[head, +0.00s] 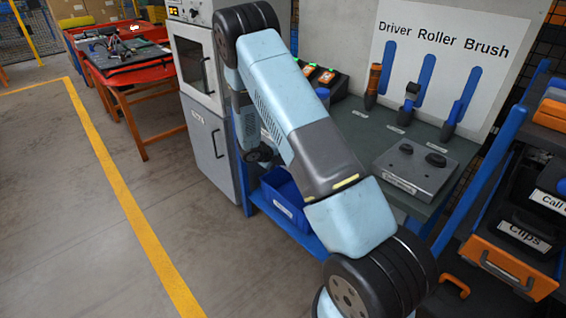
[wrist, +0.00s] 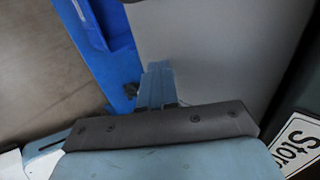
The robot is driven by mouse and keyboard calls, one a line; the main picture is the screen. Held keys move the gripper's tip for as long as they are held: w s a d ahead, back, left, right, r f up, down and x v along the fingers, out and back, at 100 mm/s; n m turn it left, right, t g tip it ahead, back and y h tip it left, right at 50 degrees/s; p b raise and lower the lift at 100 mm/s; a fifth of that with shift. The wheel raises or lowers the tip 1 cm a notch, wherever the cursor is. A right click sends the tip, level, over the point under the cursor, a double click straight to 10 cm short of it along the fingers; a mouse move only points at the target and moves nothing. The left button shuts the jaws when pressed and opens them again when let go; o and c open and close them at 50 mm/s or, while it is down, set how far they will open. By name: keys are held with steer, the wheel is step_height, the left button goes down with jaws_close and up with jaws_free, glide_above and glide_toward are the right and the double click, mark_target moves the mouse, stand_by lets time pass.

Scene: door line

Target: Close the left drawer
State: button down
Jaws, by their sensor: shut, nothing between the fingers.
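At the right edge of the head view is an orange-fronted drawer (head: 484,252) with a bar handle, and a second orange handle (head: 455,285) sits lower to its left. I cannot tell for certain which is the left drawer or how far either stands out. My gripper is hidden behind my arm in the head view. In the wrist view my gripper (wrist: 156,86) shows as a short light-blue pair of fingers, together and empty. No drawer front is clear in the wrist view, and I see no contact with one.
A workbench (head: 452,148) holds tools and a metal block (head: 415,168). A blue bin (head: 285,195) sits below it, beside a grey cabinet (head: 207,140). A "Stor" label (wrist: 302,140) shows in the wrist view. Open floor (head: 60,220) lies left, with a yellow line.

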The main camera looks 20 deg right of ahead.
steer(key=a+f+v, duration=0.1)
steer(key=v, duration=1.1)
steer(key=s+d+r+m+y, duration=0.1)
steer(key=s+d+r+m, duration=0.1)
steer(key=s+r+m, duration=0.45)
steer(key=s+d+r+m+g+y, duration=0.1)
steer(key=s+r+m, duration=0.3)
steer(key=r+m, duration=0.55)
steer(key=s+d+r+m+y, duration=0.1)
steer(key=s+d+r+m, duration=0.1)
steer(key=s+r+m, duration=0.6)
steer(key=s+a+r+m+t+y, duration=0.1)
steer(key=s+r+m+y, duration=0.1)
steer(key=s+r+m, duration=0.4)
steer(key=s+a+r+m+t+y, duration=0.2)
steer(key=s+r+m+y, duration=0.1)
steer(key=s+r+m, duration=0.4)
steer(key=shift+s+m+y, duration=0.3)
steer(key=shift+s+m, duration=1.5)
steer(key=shift+s, duration=1.9)
steer(key=shift+r, duration=0.15)
